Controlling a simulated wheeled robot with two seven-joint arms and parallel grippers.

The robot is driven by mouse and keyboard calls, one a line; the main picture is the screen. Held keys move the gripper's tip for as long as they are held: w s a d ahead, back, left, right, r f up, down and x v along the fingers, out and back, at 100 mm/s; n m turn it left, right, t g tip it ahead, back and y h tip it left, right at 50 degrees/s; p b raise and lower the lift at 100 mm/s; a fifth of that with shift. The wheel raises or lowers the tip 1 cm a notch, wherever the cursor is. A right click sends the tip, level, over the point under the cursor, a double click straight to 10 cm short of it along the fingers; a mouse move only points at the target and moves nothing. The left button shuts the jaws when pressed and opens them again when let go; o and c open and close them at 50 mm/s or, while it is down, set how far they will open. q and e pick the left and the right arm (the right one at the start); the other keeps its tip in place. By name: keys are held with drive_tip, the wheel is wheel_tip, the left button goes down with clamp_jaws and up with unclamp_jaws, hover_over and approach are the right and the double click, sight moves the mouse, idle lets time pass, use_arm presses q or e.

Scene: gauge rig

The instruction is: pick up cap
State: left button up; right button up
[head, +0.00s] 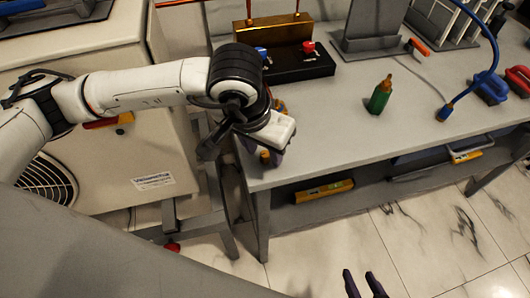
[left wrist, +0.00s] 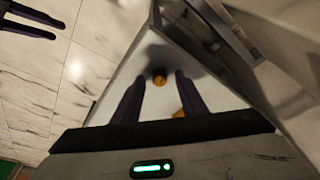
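A small round orange-yellow piece, which looks like the cap (head: 265,155), sits at the near left corner of the grey bench. It also shows in the left wrist view (left wrist: 159,77), straight ahead between my left fingertips. My left gripper (head: 275,148) points down over that corner, partly hidden by its own wrist in the head view. Its dark purple fingers (left wrist: 157,82) are apart with nothing held. A second orange patch shows beside the right finger in the left wrist view, partly hidden. My right gripper (head: 364,284) is open and empty at the bottom of the head view.
The bench (head: 340,135) carries a green bottle (head: 380,95), a black block with red and blue pieces (head: 298,62), a brass bar (head: 272,35) and a blue cable (head: 490,60). A yellow level (head: 323,191) lies on the shelf below. A beige cabinet stands left.

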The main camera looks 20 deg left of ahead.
use_arm(q)
drive_tip(key=shift+f, duration=0.1)
drive_tip(key=shift+c, duration=0.4)
clamp_jaws()
